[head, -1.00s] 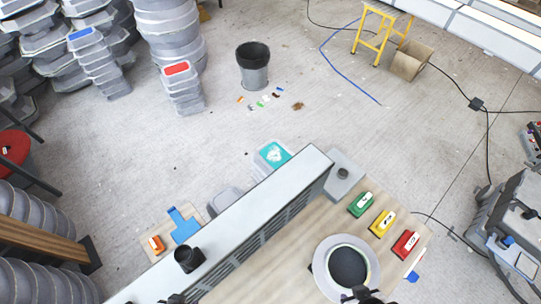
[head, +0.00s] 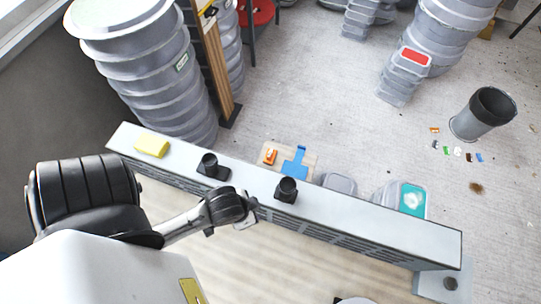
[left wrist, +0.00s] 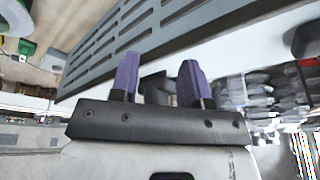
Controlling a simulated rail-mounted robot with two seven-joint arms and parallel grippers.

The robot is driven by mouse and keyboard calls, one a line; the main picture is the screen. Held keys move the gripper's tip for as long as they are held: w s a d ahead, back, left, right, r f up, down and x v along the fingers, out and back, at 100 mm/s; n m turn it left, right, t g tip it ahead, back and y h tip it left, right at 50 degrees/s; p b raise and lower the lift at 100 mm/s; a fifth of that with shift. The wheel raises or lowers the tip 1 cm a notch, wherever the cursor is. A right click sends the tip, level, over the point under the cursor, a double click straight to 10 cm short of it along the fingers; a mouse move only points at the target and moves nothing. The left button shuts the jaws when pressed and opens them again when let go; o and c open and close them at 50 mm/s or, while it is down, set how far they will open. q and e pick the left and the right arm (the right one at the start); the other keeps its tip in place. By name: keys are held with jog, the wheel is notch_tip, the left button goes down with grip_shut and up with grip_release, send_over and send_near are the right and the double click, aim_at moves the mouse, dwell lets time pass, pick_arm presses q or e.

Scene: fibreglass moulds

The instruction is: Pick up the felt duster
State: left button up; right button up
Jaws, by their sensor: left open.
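No object in view is plainly marked as the felt duster. A yellow block (head: 152,146) lies on the left end of the pale ledge and may be it; I cannot tell for sure. My left gripper (head: 252,208) is at the ledge's near side, well right of the yellow block and apart from it. In the left wrist view its two purple fingers (left wrist: 158,76) are spread with nothing held between them. The yellow block is not seen in that view. My right gripper is not in view.
The long ledge (head: 365,220) also carries two black cylindrical fixtures (head: 210,165) (head: 287,190). The wooden bench top (head: 260,275) in front is mostly clear. Behind it are stacked grey moulds (head: 145,70), a board with orange and blue items, and a grey bin (head: 480,115).

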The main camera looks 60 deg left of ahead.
pick_arm(q)
jog(key=shift+d, duration=0.15)
jog(key=shift+o, duration=1)
jog(key=o, duration=0.7)
